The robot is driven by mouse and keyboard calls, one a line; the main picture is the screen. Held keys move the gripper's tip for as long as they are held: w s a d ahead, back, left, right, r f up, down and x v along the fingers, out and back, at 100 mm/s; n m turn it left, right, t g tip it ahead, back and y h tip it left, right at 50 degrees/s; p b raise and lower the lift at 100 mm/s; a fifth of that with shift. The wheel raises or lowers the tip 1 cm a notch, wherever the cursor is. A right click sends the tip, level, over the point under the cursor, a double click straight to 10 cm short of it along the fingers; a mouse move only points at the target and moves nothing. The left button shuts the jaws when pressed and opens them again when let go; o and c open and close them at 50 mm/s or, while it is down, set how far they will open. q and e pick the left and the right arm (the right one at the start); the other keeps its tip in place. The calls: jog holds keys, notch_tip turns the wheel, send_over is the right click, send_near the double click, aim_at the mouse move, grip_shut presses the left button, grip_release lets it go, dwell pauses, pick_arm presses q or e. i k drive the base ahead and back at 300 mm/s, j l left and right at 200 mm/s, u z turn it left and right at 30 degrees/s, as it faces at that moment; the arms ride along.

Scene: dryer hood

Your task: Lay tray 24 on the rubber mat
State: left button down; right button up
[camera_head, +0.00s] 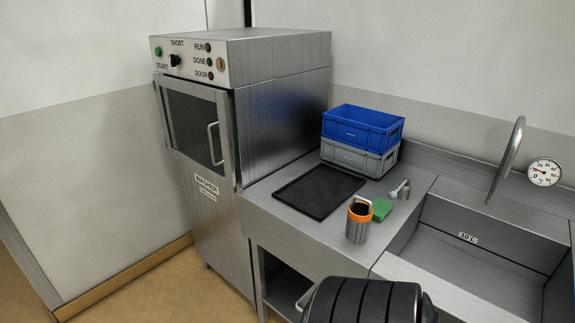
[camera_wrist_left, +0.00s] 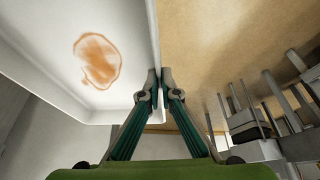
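A white tray (camera_wrist_left: 110,25) with a brown-orange stain fills the upper left of the left wrist view. My left gripper (camera_wrist_left: 160,80) has its fingertips close together on either side of the tray's rim, pinching it. No number shows on the visible part of the tray. The black rubber mat (camera_head: 319,191) lies flat and bare on the steel counter in the head view. Neither the tray nor my grippers show in the head view.
A blue crate (camera_head: 362,124) sits on a grey crate (camera_head: 357,158) behind the mat. An orange-rimmed cup (camera_head: 358,225), a green sponge (camera_head: 381,209) and a small metal item (camera_head: 400,190) stand to its right, before the sink (camera_head: 470,262).

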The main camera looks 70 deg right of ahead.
aim_at(321, 188)
jog(key=i+z, duration=0.35)
jog(key=i+j+z, duration=0.15)
jog(key=z, duration=0.2)
jog(key=i+j+z, duration=0.2)
jog(key=i+z, duration=0.15)
